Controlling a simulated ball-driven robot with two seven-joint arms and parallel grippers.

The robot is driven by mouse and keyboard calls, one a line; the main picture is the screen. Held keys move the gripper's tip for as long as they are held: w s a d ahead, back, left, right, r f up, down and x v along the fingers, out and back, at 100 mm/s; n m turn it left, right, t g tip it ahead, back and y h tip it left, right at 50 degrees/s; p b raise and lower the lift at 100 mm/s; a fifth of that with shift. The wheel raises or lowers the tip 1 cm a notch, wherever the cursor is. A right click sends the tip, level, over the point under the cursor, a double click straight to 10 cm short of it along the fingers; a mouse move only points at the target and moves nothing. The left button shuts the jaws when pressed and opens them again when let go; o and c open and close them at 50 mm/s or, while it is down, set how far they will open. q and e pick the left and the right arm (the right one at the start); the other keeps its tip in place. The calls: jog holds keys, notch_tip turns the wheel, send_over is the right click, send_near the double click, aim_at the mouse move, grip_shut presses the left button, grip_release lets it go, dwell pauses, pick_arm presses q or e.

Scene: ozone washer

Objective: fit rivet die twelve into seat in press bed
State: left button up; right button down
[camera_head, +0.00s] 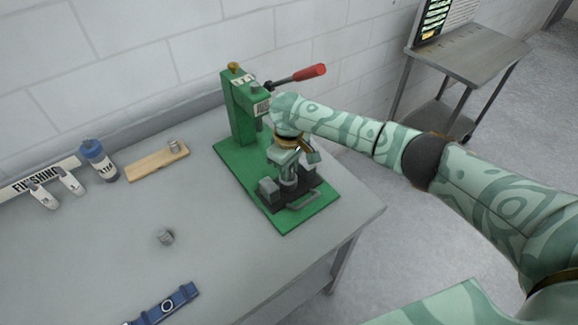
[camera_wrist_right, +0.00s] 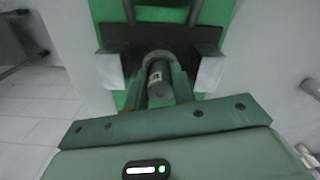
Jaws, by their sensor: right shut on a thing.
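The green press (camera_head: 243,108) stands near the table's back edge, with a red-tipped lever. My right gripper (camera_head: 289,182) is low over its bed, shut on a small grey cylindrical die, which shows between the fingers in the right wrist view (camera_wrist_right: 160,80). The dark press bed (camera_head: 297,206) lies on a green base plate. A grey block stands at each side of the gripper, as the wrist view also shows (camera_wrist_right: 111,68). A round grey rim (camera_wrist_right: 157,57) shows behind the die; I cannot tell whether the die is inside it. My left gripper is not in view.
One grey metal cylinder (camera_head: 166,237) lies on the table and another (camera_head: 174,146) is on a wooden board (camera_head: 150,163). A blue-capped bottle (camera_head: 98,160), small white bottles (camera_head: 70,181) and a blue strap-like item (camera_head: 167,306) are at left. The table's right edge is close to the press.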

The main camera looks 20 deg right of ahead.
jog(key=shift+f, duration=0.65)
jog(key=c, duration=1.1)
grip_release()
jog(key=shift+r, duration=0.1)
notch_tip(320, 180, up, 12)
jog(key=p, duration=0.4)
